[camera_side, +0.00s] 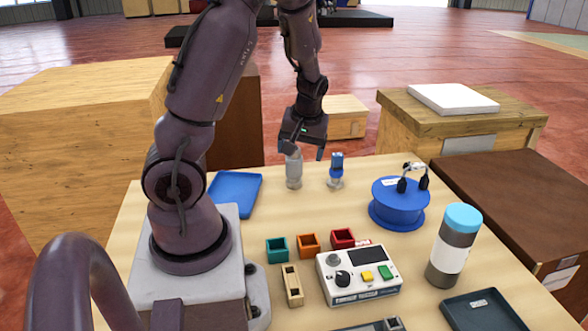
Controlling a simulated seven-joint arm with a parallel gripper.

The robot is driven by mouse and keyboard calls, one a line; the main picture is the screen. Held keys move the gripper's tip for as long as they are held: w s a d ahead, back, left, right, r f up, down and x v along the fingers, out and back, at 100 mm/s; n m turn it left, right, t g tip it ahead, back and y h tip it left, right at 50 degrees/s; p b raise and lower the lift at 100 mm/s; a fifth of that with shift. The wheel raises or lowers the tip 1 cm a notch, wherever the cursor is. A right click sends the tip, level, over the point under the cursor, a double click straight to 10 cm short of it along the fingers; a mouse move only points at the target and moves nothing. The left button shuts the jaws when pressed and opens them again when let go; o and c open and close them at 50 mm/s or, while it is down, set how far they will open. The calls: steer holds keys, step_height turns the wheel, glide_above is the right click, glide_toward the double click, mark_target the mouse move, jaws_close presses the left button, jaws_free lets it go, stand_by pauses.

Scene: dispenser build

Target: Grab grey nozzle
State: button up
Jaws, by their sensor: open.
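A grey nozzle (294,172) stands upright near the back of the light wooden table. My gripper (302,151) points down just above it, with its fingers apart and nothing held between them. The left finger is close to the nozzle's top, and the right finger hangs in the gap between the grey nozzle and a blue piece. I cannot tell from this view whether the left finger touches the nozzle.
The blue piece with a grey base (336,170) stands close on the right. A blue tray (234,193) lies left, a blue spool (398,204) right. Small teal (277,250), orange (308,245) and red (342,238) boxes, a control box (357,276) and a bottle (453,246) stand nearer.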

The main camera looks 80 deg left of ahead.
mark_target(294, 157)
steer(key=a+n+y, duration=0.3)
steer(key=a+n, duration=0.1)
steer(key=a, duration=0.3)
steer(key=shift+t, duration=0.4)
steer(key=shift+w+x, duration=0.15)
steer(key=shift+x, duration=1.85)
steer(key=shift+w+x, duration=0.2)
steer(key=shift+x, duration=1.8)
steer(key=shift+w+x, duration=0.15)
steer(key=shift+x, duration=1.9)
steer(key=shift+d, duration=0.2)
jaws_close()
steer(key=shift+r, duration=0.15)
